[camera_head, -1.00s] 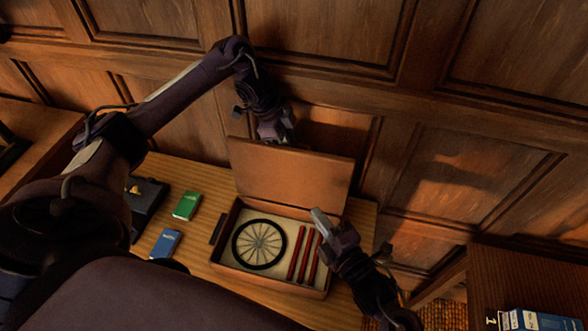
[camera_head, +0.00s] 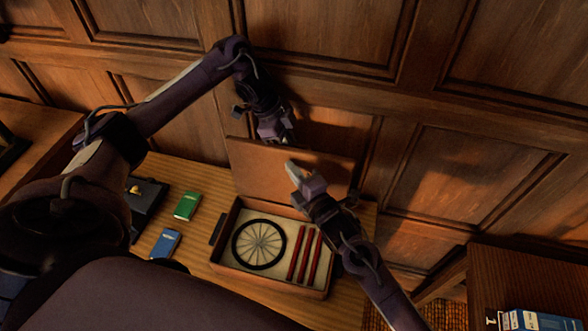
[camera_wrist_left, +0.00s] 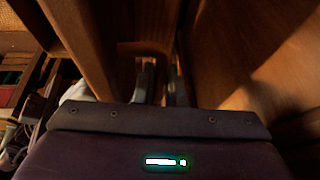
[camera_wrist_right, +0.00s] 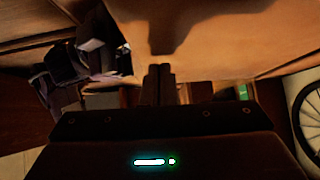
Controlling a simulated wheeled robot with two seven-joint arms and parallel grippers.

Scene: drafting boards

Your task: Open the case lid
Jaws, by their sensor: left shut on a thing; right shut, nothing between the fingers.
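The brown case (camera_head: 222,253) stands on the table with its lid (camera_head: 255,178) raised upright along the back edge. Inside the case lie a dark spoked disc (camera_head: 259,244) and red sticks (camera_head: 304,254). My left gripper (camera_head: 284,141) is shut on the lid's top edge from behind; its fingers (camera_wrist_left: 160,85) show in the left wrist view. My right gripper (camera_head: 292,167) is shut and empty in front of the lid's inner face. The right wrist view shows the lid (camera_wrist_right: 225,35) close ahead of the shut fingers (camera_wrist_right: 160,85); contact is unclear.
A green box (camera_head: 186,206), a blue box (camera_head: 166,243) and a black item (camera_head: 147,200) lie on the table (camera_head: 190,168) left of the case. A panelled wall (camera_head: 480,190) rises close behind. Another wooden surface (camera_head: 525,275) stands at the lower right.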

